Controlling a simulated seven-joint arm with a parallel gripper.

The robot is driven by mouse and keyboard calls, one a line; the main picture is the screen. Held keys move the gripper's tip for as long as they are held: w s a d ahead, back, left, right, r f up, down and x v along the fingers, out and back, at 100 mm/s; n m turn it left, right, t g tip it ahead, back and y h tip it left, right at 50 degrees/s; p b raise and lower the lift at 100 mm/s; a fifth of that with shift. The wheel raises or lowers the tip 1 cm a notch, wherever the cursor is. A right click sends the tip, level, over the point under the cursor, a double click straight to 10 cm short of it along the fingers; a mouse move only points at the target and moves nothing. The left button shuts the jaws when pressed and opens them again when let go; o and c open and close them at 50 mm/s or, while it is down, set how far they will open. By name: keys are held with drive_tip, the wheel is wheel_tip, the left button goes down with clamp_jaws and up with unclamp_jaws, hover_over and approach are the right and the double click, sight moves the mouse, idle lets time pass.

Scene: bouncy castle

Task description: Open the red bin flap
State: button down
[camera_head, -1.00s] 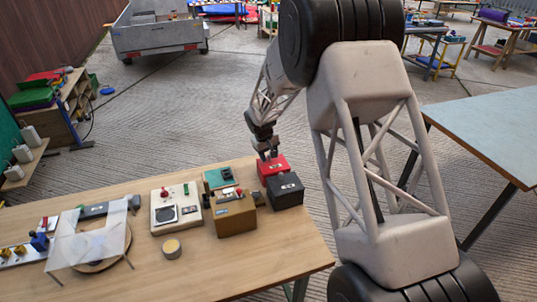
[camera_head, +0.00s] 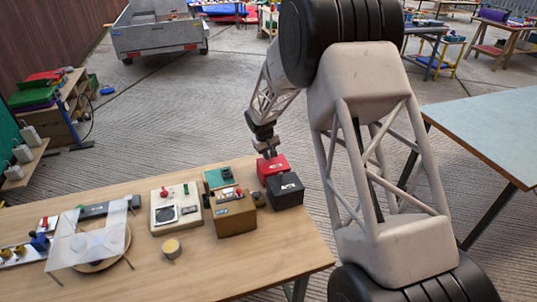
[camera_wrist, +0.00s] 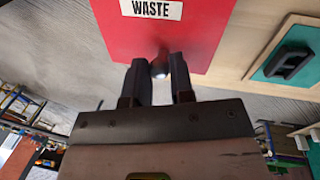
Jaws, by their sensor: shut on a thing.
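The red bin (camera_head: 275,171) stands at the far right part of the wooden table, behind a black box. In the wrist view its red face (camera_wrist: 190,30) carries a white "WASTE" label. A small round knob (camera_wrist: 160,70) shows at the edge of that red face. My gripper (camera_head: 269,153) is at the far top side of the bin. In the wrist view its two dark fingers (camera_wrist: 160,78) are shut on the knob, one on each side. The flap's edges are hard to make out, and I cannot tell how far it is open.
A black box (camera_head: 285,192) stands right in front of the red bin. A brown box (camera_head: 234,215) and a green-topped box (camera_head: 219,177) stand to its left. The teal piece with a black handle (camera_wrist: 288,62) is close by in the wrist view. Free floor lies behind the table.

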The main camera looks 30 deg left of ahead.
drive_tip(key=w+m, duration=0.2)
drive_tip(key=m, duration=0.1)
drive_tip(key=w+m, duration=0.1)
drive_tip(key=shift+w+d+g+h, duration=0.2)
drive_tip(key=shift+d+g+h, duration=0.1)
drive_tip(key=shift+d, duration=0.1)
drive_tip(key=w+m, duration=0.1)
drive_tip(key=m, duration=0.1)
drive_tip(key=w+d+m, duration=0.1)
drive_tip(key=m, duration=0.1)
drive_tip(key=shift+w+d+g, duration=0.15)
drive_tip(key=shift+d+g, duration=0.15)
drive_tip(key=w+d+m+g, duration=0.1)
drive_tip(key=w+d+m, duration=0.1)
drive_tip(key=d+m, duration=0.3)
drive_tip(key=shift+w+d+m+g, duration=0.25)
drive_tip(key=shift+w+m+g, duration=0.1)
drive_tip(key=shift+m, duration=1.25)
drive_tip(key=c, duration=1)
unclamp_jaws()
